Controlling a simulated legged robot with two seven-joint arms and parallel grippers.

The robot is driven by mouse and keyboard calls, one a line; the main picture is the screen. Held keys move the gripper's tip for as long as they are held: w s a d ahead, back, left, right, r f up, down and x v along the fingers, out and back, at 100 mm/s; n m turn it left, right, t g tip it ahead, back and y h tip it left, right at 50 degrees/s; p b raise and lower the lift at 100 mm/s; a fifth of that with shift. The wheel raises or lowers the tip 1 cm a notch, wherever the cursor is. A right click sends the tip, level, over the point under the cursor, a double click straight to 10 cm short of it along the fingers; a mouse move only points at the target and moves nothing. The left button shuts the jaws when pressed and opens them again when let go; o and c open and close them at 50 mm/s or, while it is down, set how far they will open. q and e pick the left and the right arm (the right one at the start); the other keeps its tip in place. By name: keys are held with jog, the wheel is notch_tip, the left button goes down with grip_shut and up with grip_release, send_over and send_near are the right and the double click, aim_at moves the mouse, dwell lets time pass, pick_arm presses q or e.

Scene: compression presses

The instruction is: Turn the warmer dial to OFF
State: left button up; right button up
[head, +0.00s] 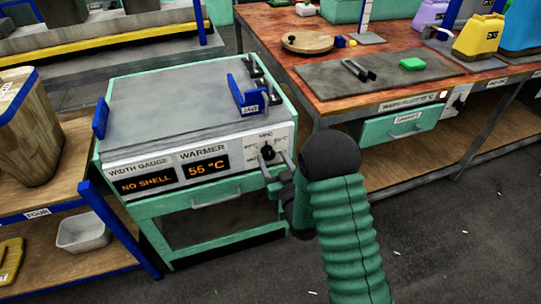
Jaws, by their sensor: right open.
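The warmer dial (267,150) is a black knob on the white front panel of the warmer unit (150,108). Small temperature marks surround it, too small to read surely. The display beside it (207,167) reads 55 °C. My right gripper (275,165) is open at the panel's right end, with its fingertips close to the dial, one on either side and slightly below. I cannot tell whether they touch it. My right arm hides the area right of and below the gripper. My left gripper is not in view.
Another display (148,185) reads NO SHELL. Blue stops (101,118) stand on the unit's top. A workbench (300,78) with a grey mat and a green block (412,64) is at the right. A shelf with a white bin (83,234) is at the left.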

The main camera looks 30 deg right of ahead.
jog(key=shift+a+r, duration=0.2)
jog(key=shift+a, duration=0.2)
jog(key=shift+a+r, duration=0.1)
jog(key=shift+a, duration=0.15)
jog(key=shift+c, duration=0.9)
jog(key=shift+a, duration=0.1)
jog(key=shift+c, duration=1.3)
jog(key=shift+s+d, duration=0.1)
jog(key=shift+d, duration=0.3)
jog(key=c, duration=0.7)
grip_shut()
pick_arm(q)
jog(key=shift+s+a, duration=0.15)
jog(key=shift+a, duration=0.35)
pick_arm(e)
jog(key=shift+a, duration=0.15)
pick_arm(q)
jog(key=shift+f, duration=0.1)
pick_arm(e)
jog(key=shift+f+n, duration=0.2)
jog(key=shift+n, duration=0.2)
